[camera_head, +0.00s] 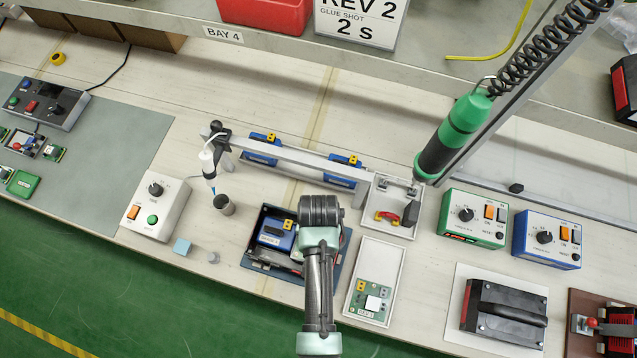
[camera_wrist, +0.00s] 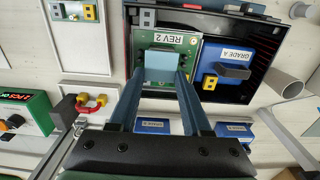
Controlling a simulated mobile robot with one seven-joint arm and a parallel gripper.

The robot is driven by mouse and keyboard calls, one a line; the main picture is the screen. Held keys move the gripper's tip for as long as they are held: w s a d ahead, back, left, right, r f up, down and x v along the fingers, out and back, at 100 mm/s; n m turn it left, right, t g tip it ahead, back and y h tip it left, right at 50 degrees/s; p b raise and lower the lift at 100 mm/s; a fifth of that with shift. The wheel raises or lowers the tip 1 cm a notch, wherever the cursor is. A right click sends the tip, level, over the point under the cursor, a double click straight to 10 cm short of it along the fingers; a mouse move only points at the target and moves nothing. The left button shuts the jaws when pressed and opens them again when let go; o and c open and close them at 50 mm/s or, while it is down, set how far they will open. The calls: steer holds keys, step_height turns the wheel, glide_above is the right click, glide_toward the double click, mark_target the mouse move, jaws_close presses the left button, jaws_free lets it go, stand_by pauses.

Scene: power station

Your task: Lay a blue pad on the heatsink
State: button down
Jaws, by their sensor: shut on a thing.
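My gripper (camera_wrist: 161,82) is shut on a light blue pad (camera_wrist: 164,66), which sits between its fingertips in the wrist view. The pad is over a green board (camera_wrist: 142,42) labelled REV 2, in a dark case (camera_wrist: 262,96). I cannot tell whether the pad touches what is under it. No heatsink shows clearly; the pad and fingers cover the middle of the board. In the head view my wrist hides the fingertips and most of the board. Another light blue pad (camera_head: 181,246) lies on the bench left of the case.
A blue GRADE A module (camera_wrist: 227,62) sits beside the board in the case. A white tray with a green board (camera_head: 371,299) stands right of the case. A glue syringe (camera_head: 207,165), a grey cup (camera_head: 224,204) and a control box (camera_head: 154,207) stand left. A green screwdriver (camera_head: 454,134) hangs at right.

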steer(key=shift+f+b, duration=0.4)
steer(key=shift+f, duration=0.25)
stand_by(0.7)
jaws_free()
stand_by(0.3)
steer(key=shift+r, duration=0.1)
step_height(320, 180, up, 6)
steer(key=p, duration=0.6)
steer(key=shift+p, duration=0.3)
stand_by(0.5)
